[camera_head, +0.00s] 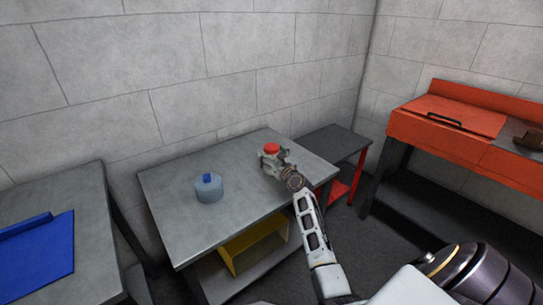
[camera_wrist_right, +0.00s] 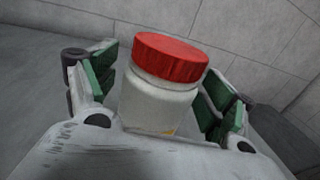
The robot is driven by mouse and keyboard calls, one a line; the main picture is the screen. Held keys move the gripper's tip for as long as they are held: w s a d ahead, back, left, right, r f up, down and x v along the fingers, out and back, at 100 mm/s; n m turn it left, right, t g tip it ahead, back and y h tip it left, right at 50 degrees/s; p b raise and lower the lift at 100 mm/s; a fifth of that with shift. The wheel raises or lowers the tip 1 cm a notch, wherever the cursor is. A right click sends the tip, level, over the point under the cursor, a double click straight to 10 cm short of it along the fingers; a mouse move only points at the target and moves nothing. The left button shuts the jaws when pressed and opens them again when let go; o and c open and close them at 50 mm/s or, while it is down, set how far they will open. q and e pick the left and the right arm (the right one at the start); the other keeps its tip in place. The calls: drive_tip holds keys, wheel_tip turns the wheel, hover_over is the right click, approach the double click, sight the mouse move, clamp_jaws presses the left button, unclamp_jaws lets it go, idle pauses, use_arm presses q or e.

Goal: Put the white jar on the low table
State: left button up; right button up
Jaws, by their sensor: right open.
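The white jar (camera_wrist_right: 158,100) has a red lid and stands upright in the right wrist view. In the head view its red lid (camera_head: 271,148) shows near the back right of the grey table (camera_head: 170,195). My right gripper (camera_head: 273,162) is open, with its green-padded fingers (camera_wrist_right: 160,92) on either side of the jar. Gaps show between the pads and the jar. A lower, smaller dark table (camera_head: 335,140) with red legs stands to the right of the grey table; it may be the low table. My left gripper is not in view.
A blue-grey round container (camera_head: 209,188) with a blue top stands on the grey table. A yellow bin (camera_head: 253,247) sits on the shelf below. An orange workbench (camera_head: 450,130) stands at the right. Another table with a blue panel (camera_head: 38,258) is at the left.

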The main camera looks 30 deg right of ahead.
sight(275, 158)
drive_tip(key=shift+r, duration=0.15)
drive_tip(key=shift+s, duration=0.4)
drive_tip(key=shift+s+a+p, duration=0.2)
drive_tip(key=shift+s+p, duration=0.25)
drive_tip(key=shift+s, duration=0.95)
drive_tip(key=s, duration=0.4)
drive_tip(key=shift+a+p, duration=0.25)
drive_tip(key=shift+p, duration=0.1)
drive_tip(key=shift+s+a, duration=0.1)
drive_tip(key=shift+s, duration=1.05)
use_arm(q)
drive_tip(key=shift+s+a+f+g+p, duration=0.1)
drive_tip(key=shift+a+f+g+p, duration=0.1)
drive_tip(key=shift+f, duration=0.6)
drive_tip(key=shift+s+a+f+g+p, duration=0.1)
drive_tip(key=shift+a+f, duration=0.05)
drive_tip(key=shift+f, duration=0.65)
use_arm(e)
drive_tip(key=shift+s+a, duration=0.15)
drive_tip(key=shift+s, duration=0.85)
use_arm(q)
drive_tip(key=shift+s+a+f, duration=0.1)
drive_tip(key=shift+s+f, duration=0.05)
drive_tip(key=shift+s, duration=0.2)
